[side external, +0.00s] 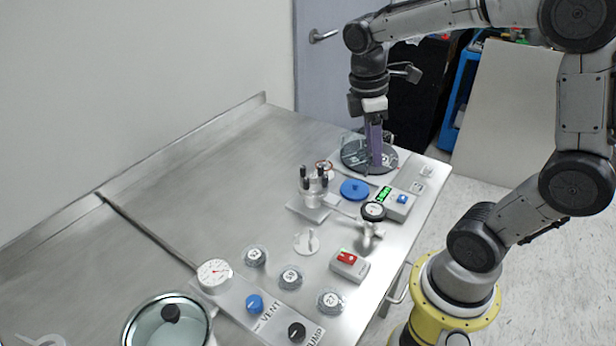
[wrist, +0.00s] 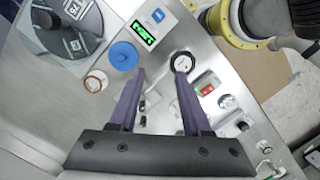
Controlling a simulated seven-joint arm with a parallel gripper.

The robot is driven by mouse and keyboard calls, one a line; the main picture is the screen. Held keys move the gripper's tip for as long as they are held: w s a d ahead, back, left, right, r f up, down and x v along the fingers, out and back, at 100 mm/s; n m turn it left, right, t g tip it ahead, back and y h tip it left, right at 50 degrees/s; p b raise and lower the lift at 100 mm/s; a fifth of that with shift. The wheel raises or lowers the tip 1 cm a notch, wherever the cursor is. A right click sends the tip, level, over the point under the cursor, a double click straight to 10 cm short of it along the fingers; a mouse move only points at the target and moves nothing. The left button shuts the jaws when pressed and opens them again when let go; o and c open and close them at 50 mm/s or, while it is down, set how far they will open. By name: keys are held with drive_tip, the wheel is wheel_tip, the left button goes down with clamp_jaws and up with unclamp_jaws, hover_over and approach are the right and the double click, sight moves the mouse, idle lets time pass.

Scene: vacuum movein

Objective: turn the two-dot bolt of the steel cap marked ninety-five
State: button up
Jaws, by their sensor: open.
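Three steel caps with round number labels stand on the steel bench in the side view: one at the left (side external: 255,257), a middle one (side external: 290,277) and one at the right (side external: 330,300). The middle label looks like 59 or 95; the numbers are too small to read surely. No bolt dots can be made out. My gripper (side external: 377,164) points down over the dark round plate (side external: 355,167) at the bench's far end, well away from the caps. In the wrist view my gripper (wrist: 161,74) is open, its two purple fingers apart with nothing held between them.
A clamped steel vessel (side external: 314,190) with black-topped posts, a blue disc (side external: 355,190), a green display box (side external: 394,202), a black-knobbed valve (side external: 373,212) and a red-button box (side external: 349,264) stand between. The gauge (side external: 214,273) is nearer.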

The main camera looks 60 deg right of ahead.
drive_tip(key=f+n+g+h, duration=0.1)
drive_tip(key=h, duration=0.1)
drive_tip(key=n+t+h, duration=0.8)
drive_tip(key=n+t, duration=0.2)
drive_tip(key=n, duration=0.6)
approach(306, 180)
drive_tip(key=x, duration=0.8)
drive_tip(key=shift+w+d+f, duration=0.15)
drive_tip(key=shift+d, duration=0.2)
drive_tip(key=shift+c, duration=0.3)
clamp_jaws()
